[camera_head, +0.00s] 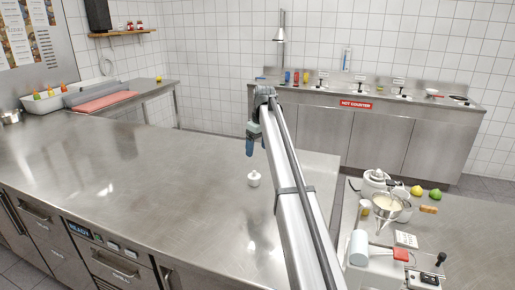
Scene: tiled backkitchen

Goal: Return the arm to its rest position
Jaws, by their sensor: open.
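My arm reaches from the bottom right up to the middle of the head view. My gripper (250,147) hangs at its far end, above the steel counter (130,165). The blue-grey fingers point down and hold nothing that I can see; they are small in the picture. A small white lidded pot (254,179) stands upright on the counter below and slightly right of the gripper, apart from it.
A side table (450,245) at right holds a bowl (388,206), a white pot, green and yellow fruit and a machine. A back counter (330,120) carries bottles and a "HOT COUNTER" sign. The steel counter is mostly clear left of my arm.

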